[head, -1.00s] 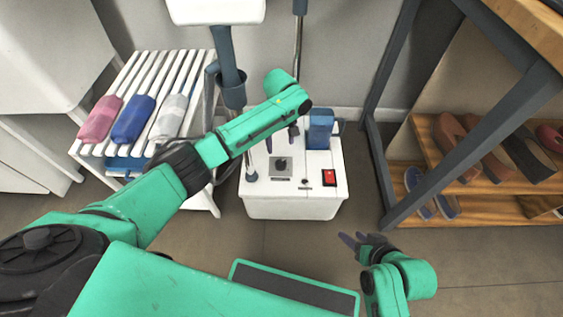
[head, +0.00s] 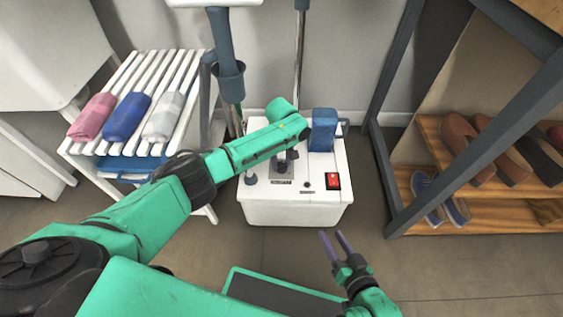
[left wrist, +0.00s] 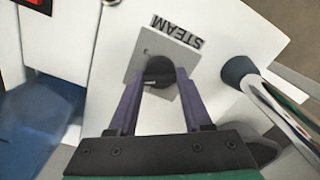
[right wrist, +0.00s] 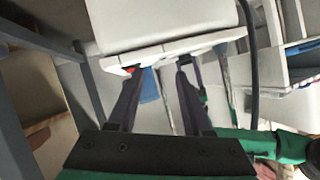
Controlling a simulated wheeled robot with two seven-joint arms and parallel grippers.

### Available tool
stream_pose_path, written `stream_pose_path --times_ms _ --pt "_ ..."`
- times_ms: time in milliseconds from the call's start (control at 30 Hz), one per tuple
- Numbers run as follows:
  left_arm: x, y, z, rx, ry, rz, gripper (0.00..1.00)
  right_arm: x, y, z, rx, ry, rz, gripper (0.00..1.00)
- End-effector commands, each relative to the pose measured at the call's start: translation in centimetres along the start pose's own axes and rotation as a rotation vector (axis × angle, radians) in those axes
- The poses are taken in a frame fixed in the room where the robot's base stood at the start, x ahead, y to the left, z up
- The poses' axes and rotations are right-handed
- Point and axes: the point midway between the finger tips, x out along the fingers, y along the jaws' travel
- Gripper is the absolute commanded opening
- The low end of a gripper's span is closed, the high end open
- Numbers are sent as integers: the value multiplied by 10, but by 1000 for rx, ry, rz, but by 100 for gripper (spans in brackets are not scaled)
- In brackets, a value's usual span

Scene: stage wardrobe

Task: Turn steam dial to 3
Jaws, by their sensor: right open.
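The steam dial (left wrist: 160,67) is a dark round knob on a square grey plate (left wrist: 137,48), beside the word STEAM, upside down in the left wrist view. It sits on top of the white steamer base (head: 292,211). My left gripper (head: 285,160) is over it in the head view, pointing down. In the left wrist view the two purple fingers (left wrist: 160,78) stand on either side of the dial. Whether they touch it cannot be told. The dial's pointer and numbers cannot be read. My right gripper (head: 337,243) is open and empty in front of the base.
A red switch (head: 333,181) and a blue part (head: 322,130) are on the base, right of the dial. A grey pole (head: 299,55) rises behind. A white rack (head: 85,150) with rolled cloths stands left. A shoe shelf (head: 440,130) with a dark frame stands right.

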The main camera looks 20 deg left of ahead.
Motion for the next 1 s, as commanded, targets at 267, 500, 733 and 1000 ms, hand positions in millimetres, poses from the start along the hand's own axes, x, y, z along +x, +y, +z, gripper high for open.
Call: stream_pose_path --times_ms 267,500,733,1000 --pt "0 0 0 4 0 0 0 0 0 -1 -1 0 1 50" --pt "-3 0 1 59 -2 -1 0 -5 -3 -9 -3 -15 1 50" --pt "-3 0 2 199 -4 -1 0 -13 0 -26 -29 -109 25 50" --pt "0 0 1 442 -4 -1 0 -22 14 -28 -55 -239 66 50"
